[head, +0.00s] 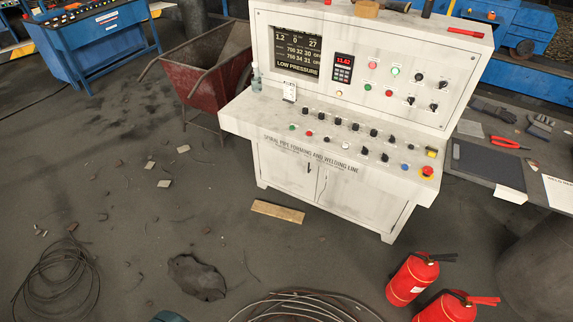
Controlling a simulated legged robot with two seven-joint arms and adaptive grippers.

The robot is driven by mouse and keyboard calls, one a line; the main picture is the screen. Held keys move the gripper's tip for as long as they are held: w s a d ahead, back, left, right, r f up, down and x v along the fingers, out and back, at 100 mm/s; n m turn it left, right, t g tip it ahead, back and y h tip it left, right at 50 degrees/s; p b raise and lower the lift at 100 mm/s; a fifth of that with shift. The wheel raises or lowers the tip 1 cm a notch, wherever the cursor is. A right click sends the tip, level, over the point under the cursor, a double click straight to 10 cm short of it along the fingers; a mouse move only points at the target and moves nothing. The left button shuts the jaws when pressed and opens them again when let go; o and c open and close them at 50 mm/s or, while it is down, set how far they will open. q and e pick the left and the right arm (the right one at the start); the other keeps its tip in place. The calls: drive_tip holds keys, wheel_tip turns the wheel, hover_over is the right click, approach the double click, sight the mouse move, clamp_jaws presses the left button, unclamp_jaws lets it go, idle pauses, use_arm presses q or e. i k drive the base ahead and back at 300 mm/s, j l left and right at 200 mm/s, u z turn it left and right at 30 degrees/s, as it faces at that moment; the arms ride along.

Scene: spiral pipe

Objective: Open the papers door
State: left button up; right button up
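A white control console (330,140) labelled "Spiral pipe forming and welding line" stands right of centre. Below its sloped button panel is a cabinet with two doors, a left door (284,170) and a right door (362,203). Both doors look shut, with a small dark handle (309,168) near the seam between them. No label naming a papers door is readable, so I cannot tell which door it is. What is inside is hidden. Neither of my grippers is in view.
A wooden plank (277,211) lies on the floor before the cabinet. Two red fire extinguishers (412,280) stand at the lower right. Coiled cable (300,306) lies at bottom centre. A red wheelbarrow (205,75) stands left of the console, and a tool table (500,165) stands right.

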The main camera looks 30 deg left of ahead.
sight(296, 175)
drive_tip(key=i+j, duration=0.75)
drive_tip(key=j, duration=0.25)
